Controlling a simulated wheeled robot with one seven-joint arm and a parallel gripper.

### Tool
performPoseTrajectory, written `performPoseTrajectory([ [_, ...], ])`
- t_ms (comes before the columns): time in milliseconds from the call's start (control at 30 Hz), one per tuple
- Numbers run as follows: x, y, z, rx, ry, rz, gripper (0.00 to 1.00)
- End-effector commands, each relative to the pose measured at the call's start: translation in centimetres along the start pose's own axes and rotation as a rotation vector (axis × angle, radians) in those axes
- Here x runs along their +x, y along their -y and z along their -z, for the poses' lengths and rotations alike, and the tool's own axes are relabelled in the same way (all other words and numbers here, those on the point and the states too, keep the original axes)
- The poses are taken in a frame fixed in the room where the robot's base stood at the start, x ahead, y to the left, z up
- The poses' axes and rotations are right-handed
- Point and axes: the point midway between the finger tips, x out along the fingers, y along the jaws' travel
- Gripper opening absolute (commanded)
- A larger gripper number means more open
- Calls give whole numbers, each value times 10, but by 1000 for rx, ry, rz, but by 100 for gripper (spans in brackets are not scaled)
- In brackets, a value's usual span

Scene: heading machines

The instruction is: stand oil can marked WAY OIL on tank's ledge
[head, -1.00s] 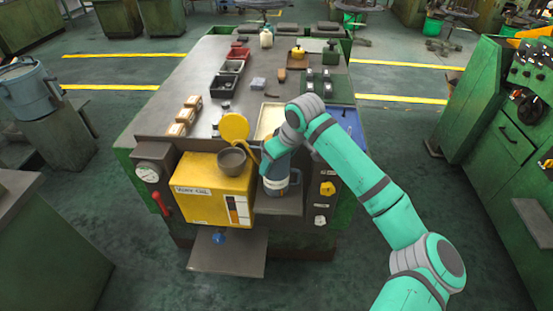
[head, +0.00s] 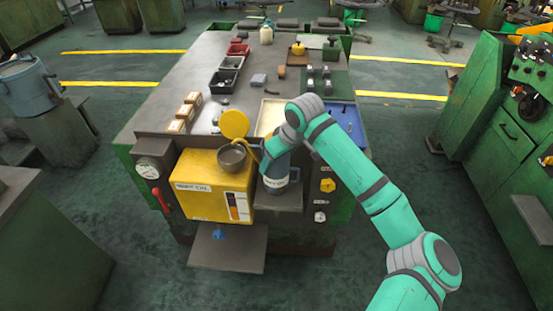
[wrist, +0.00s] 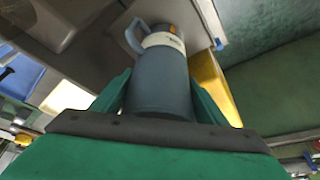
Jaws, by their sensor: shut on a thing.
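The oil can (head: 277,178) is a blue-grey can with a white label band and a side handle. My gripper (wrist: 160,108) is shut on its body, one finger on each side, in the wrist view. In the head view the can is upright at the ledge (head: 278,202), right of the yellow tank (head: 207,205). I cannot tell whether its base touches the ledge. The label text on the can is too small to read. The tank carries a label, a funnel cup (head: 233,158) and an open yellow lid (head: 234,124). My forearm hides part of the can's top.
A yellow knob (head: 327,185) sits just right of the ledge. A gauge (head: 148,168) and a red lever (head: 161,201) are left of the tank. A blue tray (head: 343,120) and several small boxes and bins lie on the bench top. A grey plate (head: 228,252) juts out below the tank.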

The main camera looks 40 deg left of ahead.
Motion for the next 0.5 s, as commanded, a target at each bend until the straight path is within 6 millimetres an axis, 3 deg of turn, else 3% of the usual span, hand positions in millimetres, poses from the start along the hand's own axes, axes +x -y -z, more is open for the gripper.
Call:
performPoseTrajectory([
  [133, 2, 0, 0, 0, -2, -1, 28],
  [167, 1, 0, 0, 0, -2, -1, 74],
  [233, 1, 0, 0, 0, -1, -1, 89],
  [500, 2, 0, -1, 0, 1, 0, 89],
])
